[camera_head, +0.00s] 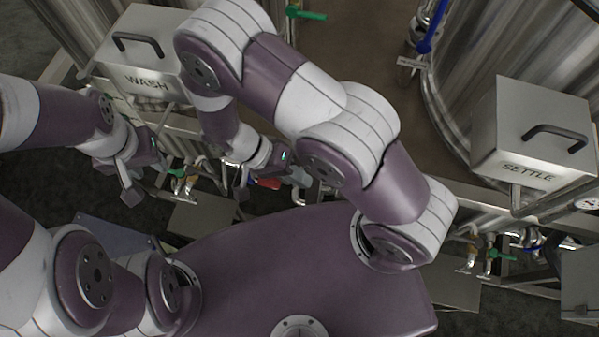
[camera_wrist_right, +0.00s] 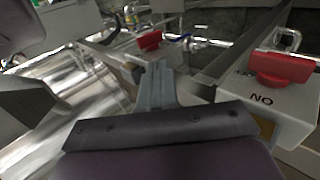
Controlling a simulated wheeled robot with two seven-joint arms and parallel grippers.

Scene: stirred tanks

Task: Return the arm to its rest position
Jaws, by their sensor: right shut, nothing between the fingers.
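My right arm (camera_head: 290,95) reaches from the purple body across the middle of the head view and bends back to the left. My right gripper (camera_head: 243,188) hangs at the end of it, among pipes below the WASH box; its fingers are small there. In the right wrist view the fingers of this gripper (camera_wrist_right: 157,85) are together with nothing between them. My left gripper (camera_head: 127,188) is further left, above the dark floor, with no object seen in it. Its finger gap is not clear.
The WASH box (camera_head: 150,50) and SETTLE box (camera_head: 530,130) have dark handles. Steel tanks (camera_head: 480,60) stand behind.

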